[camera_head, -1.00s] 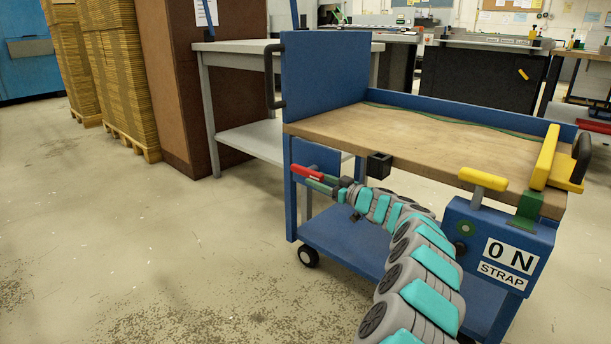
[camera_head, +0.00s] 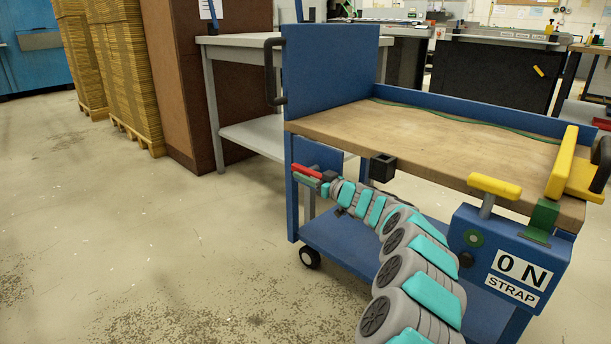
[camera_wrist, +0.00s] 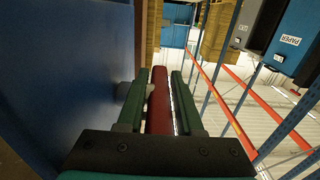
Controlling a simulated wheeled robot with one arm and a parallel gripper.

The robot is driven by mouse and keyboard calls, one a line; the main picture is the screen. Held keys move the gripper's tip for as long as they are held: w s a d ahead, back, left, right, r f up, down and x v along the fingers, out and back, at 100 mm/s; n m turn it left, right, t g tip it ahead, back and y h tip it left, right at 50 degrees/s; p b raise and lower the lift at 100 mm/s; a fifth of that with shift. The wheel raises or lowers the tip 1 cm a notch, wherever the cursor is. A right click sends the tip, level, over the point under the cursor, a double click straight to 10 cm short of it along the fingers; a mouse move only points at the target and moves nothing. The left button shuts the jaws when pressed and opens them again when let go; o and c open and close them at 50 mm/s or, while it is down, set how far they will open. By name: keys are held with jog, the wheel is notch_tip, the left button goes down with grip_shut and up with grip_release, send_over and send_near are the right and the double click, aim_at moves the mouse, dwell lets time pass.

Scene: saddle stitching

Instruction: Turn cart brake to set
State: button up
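The cart (camera_head: 335,240) is blue with a wooden top. Its brake lever, a red bar (camera_head: 306,171), sticks out to the left from the cart's left end, below the top, tilted slightly. My gripper (camera_head: 308,180) is at this lever, its green fingers beside the red bar. In the wrist view the red lever (camera_wrist: 159,100) lies lengthwise between the two green fingers (camera_wrist: 160,95) of my gripper. Narrow gaps show on both sides of it, so the fingers appear open around it. The lever's pivot is hidden.
A blue box marked "ON STRAP" (camera_head: 515,262) with a yellow handle (camera_head: 494,186) is at the cart's right. A grey table (camera_head: 250,132) and a brown cabinet (camera_head: 200,80) stand behind. The floor on the left is clear.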

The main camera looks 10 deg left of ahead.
grip_shut()
